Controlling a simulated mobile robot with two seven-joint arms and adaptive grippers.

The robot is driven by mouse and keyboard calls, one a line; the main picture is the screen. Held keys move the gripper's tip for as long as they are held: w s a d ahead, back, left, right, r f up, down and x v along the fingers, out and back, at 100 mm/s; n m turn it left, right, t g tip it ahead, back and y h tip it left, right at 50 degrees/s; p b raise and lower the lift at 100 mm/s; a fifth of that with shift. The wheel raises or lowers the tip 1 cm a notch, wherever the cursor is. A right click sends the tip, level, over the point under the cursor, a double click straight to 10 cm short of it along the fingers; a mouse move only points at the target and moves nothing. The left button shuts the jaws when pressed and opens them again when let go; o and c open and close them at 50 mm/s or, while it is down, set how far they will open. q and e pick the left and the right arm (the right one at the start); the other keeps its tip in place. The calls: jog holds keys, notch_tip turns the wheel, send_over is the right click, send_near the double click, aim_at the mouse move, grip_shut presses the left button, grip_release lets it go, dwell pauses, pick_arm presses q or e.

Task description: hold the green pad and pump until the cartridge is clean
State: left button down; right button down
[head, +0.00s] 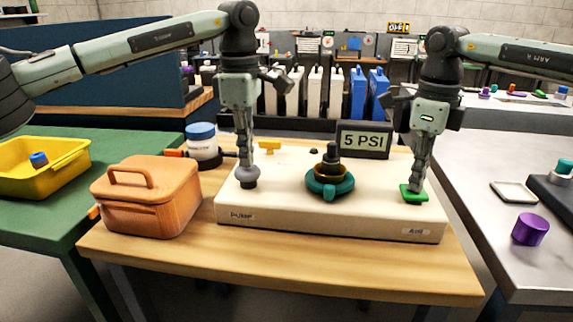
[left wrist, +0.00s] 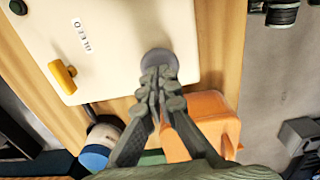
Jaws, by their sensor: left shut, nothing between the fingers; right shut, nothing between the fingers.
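A cream base labelled PUMP (head: 330,222) lies on the wooden table. My left gripper (head: 247,168) is shut and points straight down with its tips at the grey pump knob (head: 247,180); the knob also shows under the fingertips in the left wrist view (left wrist: 160,62). My right gripper (head: 415,186) is shut with its tips on the green pad (head: 413,197) at the base's right end. A dark cartridge (head: 331,160) stands in a teal ring (head: 330,188) at the middle of the base. The display (head: 364,139) reads 5 PSI. Whether the cartridge is clean cannot be told.
An orange lidded box (head: 147,198) stands left of the base. A white jar with a blue lid (head: 203,146) is behind it. A yellow lever (left wrist: 62,76) sits on the base near the label BLEED. A purple cylinder (head: 529,229) is on the right table.

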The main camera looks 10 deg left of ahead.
pick_arm(q)
jog(key=shift+f, duration=0.1)
dwell(0.3)
jog(key=shift+f, duration=1.05)
jog(key=shift+r, duration=1.15)
jog(key=shift+f, duration=1.15)
jog(key=shift+r, duration=1.25)
